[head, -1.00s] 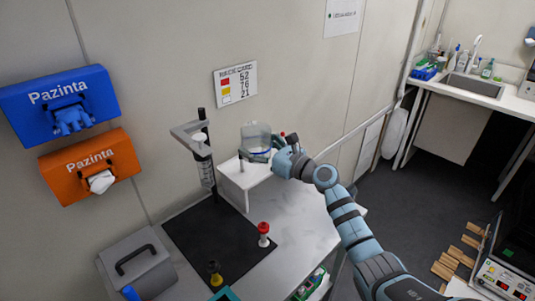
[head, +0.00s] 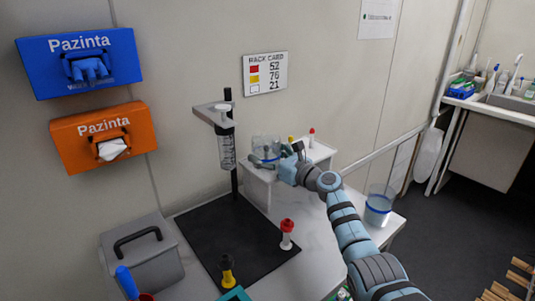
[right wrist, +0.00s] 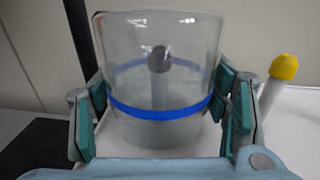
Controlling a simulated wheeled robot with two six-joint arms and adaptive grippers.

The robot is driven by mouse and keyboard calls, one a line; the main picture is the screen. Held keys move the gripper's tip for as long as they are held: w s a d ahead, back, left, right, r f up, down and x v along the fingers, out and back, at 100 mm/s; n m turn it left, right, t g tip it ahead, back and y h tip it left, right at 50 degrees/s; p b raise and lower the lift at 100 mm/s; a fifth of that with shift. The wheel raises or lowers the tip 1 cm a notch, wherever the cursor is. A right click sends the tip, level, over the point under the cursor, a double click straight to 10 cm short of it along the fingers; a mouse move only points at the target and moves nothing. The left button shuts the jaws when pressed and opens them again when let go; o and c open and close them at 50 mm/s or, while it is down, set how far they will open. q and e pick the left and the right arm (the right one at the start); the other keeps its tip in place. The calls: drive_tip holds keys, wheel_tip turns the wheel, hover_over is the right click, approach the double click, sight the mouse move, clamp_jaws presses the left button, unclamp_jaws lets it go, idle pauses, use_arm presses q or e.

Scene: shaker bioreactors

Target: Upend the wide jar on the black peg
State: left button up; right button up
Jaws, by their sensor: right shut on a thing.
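The wide jar (head: 266,145) is clear glass with a blue band, at the white raised shelf in the head view. My right gripper (head: 271,163) is shut on it. In the right wrist view the jar (right wrist: 165,85) stands roughly upright in the picture between the green finger pads. A dark peg with a rounded grey head (right wrist: 158,60) shows through the glass; I cannot tell whether it is inside or behind the jar. The jar's lower end is partly hidden by the gripper. My left gripper is not in view.
A yellow-topped peg (head: 291,140) and a red-topped peg (head: 312,133) stand on the white shelf (head: 258,187) right of the jar. A stand with a clear tube (head: 227,150) is close left. A blue-banded clear container (head: 378,208) sits on the table's right.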

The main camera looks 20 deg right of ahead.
drive_tip(key=shift+f, duration=0.15)
drive_tip(key=o, duration=1.5)
drive_tip(key=shift+s, duration=0.1)
